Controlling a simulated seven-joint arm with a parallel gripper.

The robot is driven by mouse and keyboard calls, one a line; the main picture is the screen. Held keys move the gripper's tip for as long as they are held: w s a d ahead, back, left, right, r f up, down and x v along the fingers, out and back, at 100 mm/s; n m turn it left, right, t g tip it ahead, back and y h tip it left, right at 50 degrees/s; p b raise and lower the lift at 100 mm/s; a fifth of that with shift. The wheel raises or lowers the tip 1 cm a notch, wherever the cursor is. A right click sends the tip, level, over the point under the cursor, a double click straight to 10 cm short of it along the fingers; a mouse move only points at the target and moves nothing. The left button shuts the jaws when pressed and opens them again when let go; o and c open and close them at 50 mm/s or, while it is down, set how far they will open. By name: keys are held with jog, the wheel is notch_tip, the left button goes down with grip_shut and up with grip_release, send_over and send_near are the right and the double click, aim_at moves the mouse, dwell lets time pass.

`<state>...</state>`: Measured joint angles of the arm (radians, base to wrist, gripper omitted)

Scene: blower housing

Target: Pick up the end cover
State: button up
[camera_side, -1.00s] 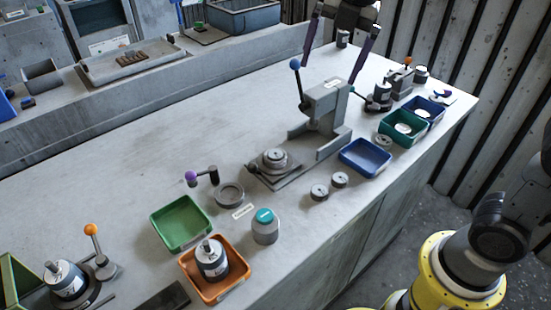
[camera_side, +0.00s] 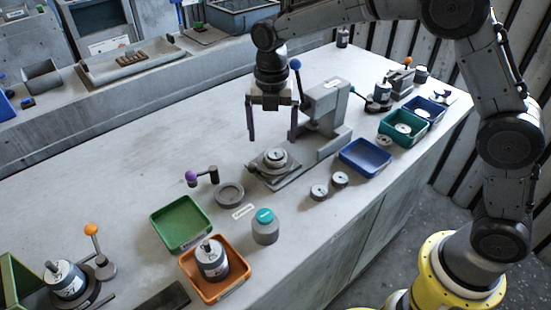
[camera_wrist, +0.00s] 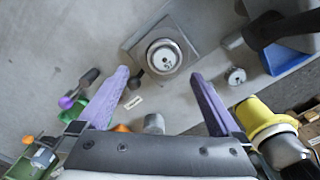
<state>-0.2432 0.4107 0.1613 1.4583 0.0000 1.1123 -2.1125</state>
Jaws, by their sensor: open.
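My gripper (camera_side: 272,139) is open and empty, its purple fingers pointing down above the grey press base (camera_side: 297,174). A round metal part (camera_side: 274,157) with a light disc on top sits on that base, below and between the fingers. In the wrist view the round part (camera_wrist: 163,57) lies just beyond the fingertips (camera_wrist: 160,76). Two small round metal discs with dark centres, one nearer (camera_side: 319,192) and one farther (camera_side: 340,180), lie on the bench right of the press. I cannot tell for sure which disc is the end cover.
The press column (camera_side: 326,105) with its blue-knobbed lever stands close right of my gripper. A blue tray (camera_side: 365,157), green tray (camera_side: 181,223), orange tray (camera_side: 216,290) and teal-capped bottle (camera_side: 265,226) stand around. The bench left of the press is mostly clear.

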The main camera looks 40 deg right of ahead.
aim_at(275, 154)
jog(key=shift+s+d+f, duration=0.1)
jog(key=shift+d+f, duration=0.1)
jog(key=shift+f, duration=1.4)
jog(key=shift+d+f, duration=0.2)
jog(key=shift+f, duration=1.35)
jog(key=c, duration=1.4)
jog(key=shift+c, duration=0.2)
jog(key=shift+r, duration=0.15)
